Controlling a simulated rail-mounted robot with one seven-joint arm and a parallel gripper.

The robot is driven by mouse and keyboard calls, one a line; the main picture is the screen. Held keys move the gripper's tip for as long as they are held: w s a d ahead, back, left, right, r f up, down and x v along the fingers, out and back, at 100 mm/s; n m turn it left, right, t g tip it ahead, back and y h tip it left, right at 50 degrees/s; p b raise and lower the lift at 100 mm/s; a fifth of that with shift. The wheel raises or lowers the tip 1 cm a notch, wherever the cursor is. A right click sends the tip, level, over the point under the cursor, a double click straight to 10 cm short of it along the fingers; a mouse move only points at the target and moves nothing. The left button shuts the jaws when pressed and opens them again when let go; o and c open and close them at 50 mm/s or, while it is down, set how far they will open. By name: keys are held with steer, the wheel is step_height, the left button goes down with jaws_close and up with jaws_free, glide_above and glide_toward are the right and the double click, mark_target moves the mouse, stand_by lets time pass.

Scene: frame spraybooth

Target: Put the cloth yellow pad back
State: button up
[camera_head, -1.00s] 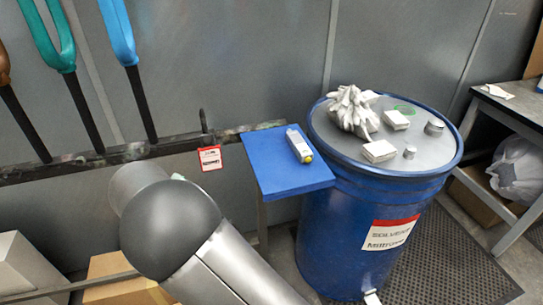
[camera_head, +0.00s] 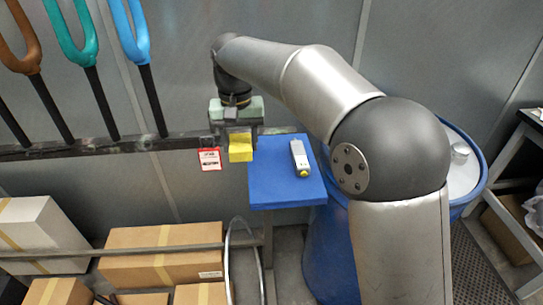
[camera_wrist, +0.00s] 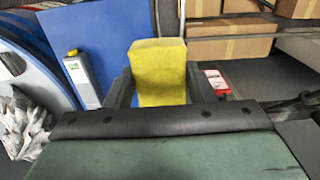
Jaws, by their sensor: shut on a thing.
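The yellow pad (camera_head: 240,148) is held between the fingers of my gripper (camera_head: 239,140), just above and at the left edge of the blue shelf (camera_head: 285,191). In the wrist view the yellow pad (camera_wrist: 158,70) stands out between the two dark fingers of my gripper (camera_wrist: 160,88). The gripper is shut on it. Beyond the pad, the wrist view shows part of the blue shelf (camera_wrist: 95,35). I cannot tell whether the pad touches the shelf.
A grey bottle with a yellow tip (camera_head: 299,158) lies on the shelf. A red-and-white tag (camera_head: 209,158) hangs from the wall rail (camera_head: 100,146) at left. The blue drum (camera_head: 328,255) is partly hidden by my arm. Cardboard boxes (camera_head: 165,262) sit below left. The shelf's front half is bare.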

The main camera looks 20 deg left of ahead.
steer(key=p, duration=0.2)
glide_above(267, 167)
steer(key=s, duration=0.1)
steer(key=f, duration=0.6)
steer(key=shift+s+a, duration=0.1)
steer(key=shift+a, duration=0.2)
steer(key=shift+w+d+f, duration=0.25)
steer(key=shift+w+f, duration=0.2)
steer(key=shift+f, duration=0.25)
steer(key=shift+w+f, duration=0.1)
steer(key=shift+f, duration=1.55)
steer(key=o, duration=0.9)
